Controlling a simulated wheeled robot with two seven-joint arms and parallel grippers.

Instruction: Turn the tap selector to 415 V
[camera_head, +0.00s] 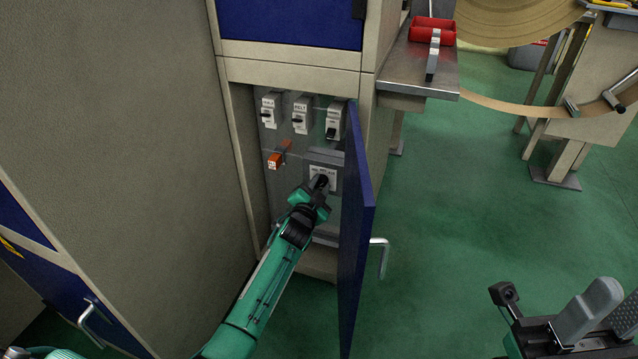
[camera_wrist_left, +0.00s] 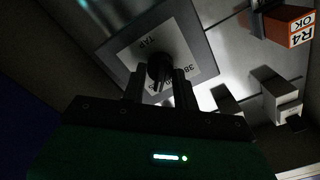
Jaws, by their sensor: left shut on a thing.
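The tap selector is a black knob (camera_wrist_left: 158,66) on a white label plate (camera_wrist_left: 188,50) marked TAP, with numbers partly hidden. The plate also shows in the head view (camera_head: 331,178), inside the open cabinet, low on the panel. My left gripper (camera_head: 319,187) reaches in from the front. In the left wrist view its two dark fingers (camera_wrist_left: 160,88) are on either side of the knob, shut on it. The 415 mark cannot be read, and I cannot tell which mark the knob points to. My right gripper is not in view.
The blue cabinet door (camera_head: 357,225) stands open just right of my left arm. Several grey breakers (camera_head: 301,115) sit above the selector. An orange block (camera_head: 279,154), marked R4 OK in the wrist view, is at its upper left.

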